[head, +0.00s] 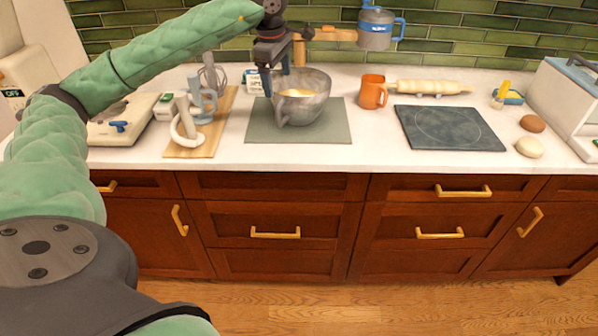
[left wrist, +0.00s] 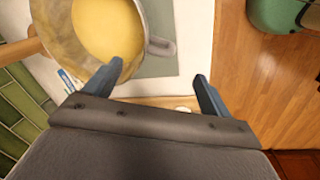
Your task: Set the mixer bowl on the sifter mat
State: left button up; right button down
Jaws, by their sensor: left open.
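The mixer bowl (head: 318,106), grey with a side handle and yellow contents, stands upright on a plain grey-green mat (head: 335,132) at the back middle of the counter. I cannot tell which mat is the sifter mat; a dark mat (head: 450,130) with a circle outline lies bare to the right. My left gripper (head: 279,80) is open and empty at the bowl's left. In the left wrist view the bowl (left wrist: 55,40) is beyond the open fingertips (left wrist: 158,72), with its handle (left wrist: 160,47) near the gap between them. My right gripper is not in view.
An orange mug (head: 372,92) and rolling pin (head: 434,87) stand right of the bowl. A wooden board (head: 207,146) with utensils lies left. A jug-like blue-handled container (head: 374,30) is above, by a wooden bar (head: 334,35). The counter's front strip is clear.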

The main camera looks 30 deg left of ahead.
pick_arm(q)
jog(key=d+f+h, duration=0.4)
jog(key=d+h, duration=0.1)
jog(key=d, duration=0.7)
jog(key=d+f+h, duration=0.4)
jog(key=d, duration=0.8)
jog(key=s+d+r+n+t+h, duration=0.2)
jog(key=d+n+h, duration=0.3)
jog(key=d, duration=0.2)
jog(key=s+d+r+n+t+h, duration=0.1)
jog(key=s+d+n+t+h, duration=0.1)
jog(key=d+n+h, duration=0.35)
jog(key=s+a+f+n+t+y, duration=0.2)
jog(key=a+f+n+t+y, duration=0.25)
jog(key=f+n+y, duration=0.85)
jog(key=s+a+f+n+t+y, duration=0.25)
jog(key=f+n+t+y, duration=0.35)
jog(key=n, duration=1.3)
jog(key=s+f+n+g, duration=0.4)
jog(key=s+f+g, duration=0.3)
jog(key=s+f, duration=0.45)
jog(key=s+d+f+n+g, duration=0.1)
jog(key=s+f+g, duration=0.2)
jog(key=s, duration=0.5)
jog(key=s+d+f+n+g+h, duration=0.1)
jog(key=s+f+g, duration=0.3)
jog(key=s, duration=0.4)
jog(key=shift+s+f+n, duration=0.4)
jog(key=shift+f+n, duration=0.3)
jog(key=shift+n, duration=0.05)
